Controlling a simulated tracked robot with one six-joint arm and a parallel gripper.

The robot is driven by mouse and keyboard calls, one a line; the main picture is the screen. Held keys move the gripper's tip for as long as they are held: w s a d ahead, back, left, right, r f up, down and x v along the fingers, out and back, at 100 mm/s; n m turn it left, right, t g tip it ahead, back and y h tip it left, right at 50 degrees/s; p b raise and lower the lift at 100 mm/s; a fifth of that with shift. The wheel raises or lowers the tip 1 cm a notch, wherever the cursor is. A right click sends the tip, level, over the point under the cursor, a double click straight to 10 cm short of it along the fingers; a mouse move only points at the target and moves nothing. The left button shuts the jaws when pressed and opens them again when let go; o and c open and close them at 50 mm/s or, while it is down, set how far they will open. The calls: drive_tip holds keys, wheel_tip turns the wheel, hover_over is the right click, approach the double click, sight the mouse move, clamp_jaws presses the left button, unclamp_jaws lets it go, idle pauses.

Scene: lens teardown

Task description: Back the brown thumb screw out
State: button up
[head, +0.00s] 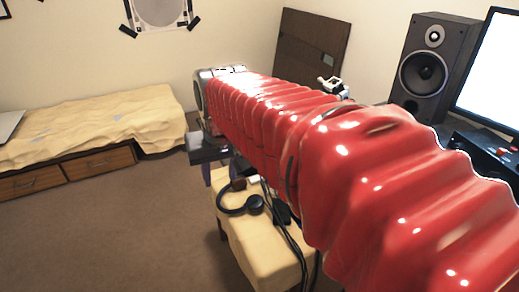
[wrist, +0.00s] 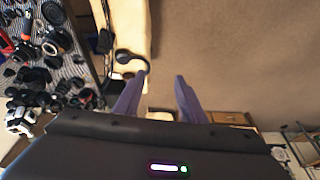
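My gripper (wrist: 161,78) shows in the wrist view with its two purple-grey fingers spread apart and nothing between them. It is over open floor, to the right of the work table. A striped mat (wrist: 88,62) at the left of the wrist view carries many dark lens parts (wrist: 58,42), rings and small pieces. I cannot pick out the brown thumb screw among them. In the head view my red sleeved arm crosses the picture and hides most of the table; the arm's far end is near the middle left.
A cream bench (head: 262,247) with black headphones (head: 241,203) and cables stands below my arm. A speaker (head: 426,70) and a lit monitor (head: 492,75) are at the right. A bed with drawers (head: 95,122) is at the left. The carpet (head: 120,225) is clear.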

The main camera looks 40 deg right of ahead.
drive_tip(key=s+a+f+n+t+y, duration=0.1)
drive_tip(key=s+a+f+n, duration=0.2)
drive_tip(key=s+a, duration=0.7)
drive_tip(key=shift+a+f+n+t, duration=0.2)
drive_tip(key=shift+f+n+t, duration=0.15)
drive_tip(key=shift+f, duration=0.25)
drive_tip(key=shift+c, duration=0.7)
drive_tip(key=shift+s, duration=0.1)
